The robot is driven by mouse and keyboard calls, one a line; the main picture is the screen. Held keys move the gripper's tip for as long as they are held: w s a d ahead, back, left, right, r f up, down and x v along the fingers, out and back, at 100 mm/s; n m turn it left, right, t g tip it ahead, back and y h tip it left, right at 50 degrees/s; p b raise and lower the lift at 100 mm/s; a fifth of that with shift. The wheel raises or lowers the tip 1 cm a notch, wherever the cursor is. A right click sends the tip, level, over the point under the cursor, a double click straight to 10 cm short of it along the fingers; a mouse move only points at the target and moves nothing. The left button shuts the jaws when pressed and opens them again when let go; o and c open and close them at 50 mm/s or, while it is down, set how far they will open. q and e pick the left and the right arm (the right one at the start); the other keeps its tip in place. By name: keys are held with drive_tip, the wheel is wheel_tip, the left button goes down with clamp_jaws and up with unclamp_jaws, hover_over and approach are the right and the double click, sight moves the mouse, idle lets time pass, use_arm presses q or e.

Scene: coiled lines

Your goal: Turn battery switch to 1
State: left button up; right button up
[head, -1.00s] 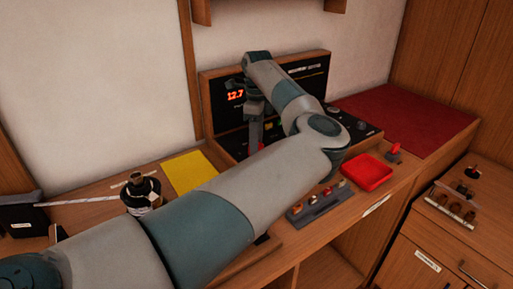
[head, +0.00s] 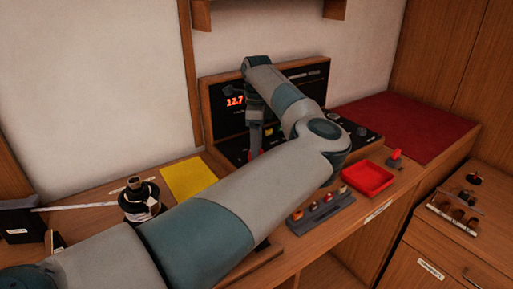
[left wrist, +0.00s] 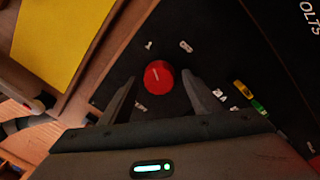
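The battery switch is a round red knob (left wrist: 158,77) on a black panel, with white labels around it. A short pale mark on its top leans toward the label that looks like a 1 (left wrist: 149,45). In the left wrist view, my left gripper (left wrist: 160,84) is open, one finger on each side of the knob. Small gaps show between knob and fingers. In the head view, my left gripper (head: 255,142) points down at the panel, and only a bit of the red knob (head: 254,153) shows beside it. My right gripper is out of view.
The console (head: 207,113) has a red 12.7 display. A red tray (head: 367,179), a small red-topped switch (head: 395,158) and a grey strip of knobs (head: 320,212) are to the right.

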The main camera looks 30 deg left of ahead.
use_arm(q)
drive_tip(key=shift+r, duration=0.1)
drive_tip(key=shift+r, duration=0.55)
wheel_tip(320, 180, up, 16)
drive_tip(key=b, duration=0.2)
drive_tip(key=shift+w+a, duration=0.25)
drive_tip(key=shift+w, duration=0.15)
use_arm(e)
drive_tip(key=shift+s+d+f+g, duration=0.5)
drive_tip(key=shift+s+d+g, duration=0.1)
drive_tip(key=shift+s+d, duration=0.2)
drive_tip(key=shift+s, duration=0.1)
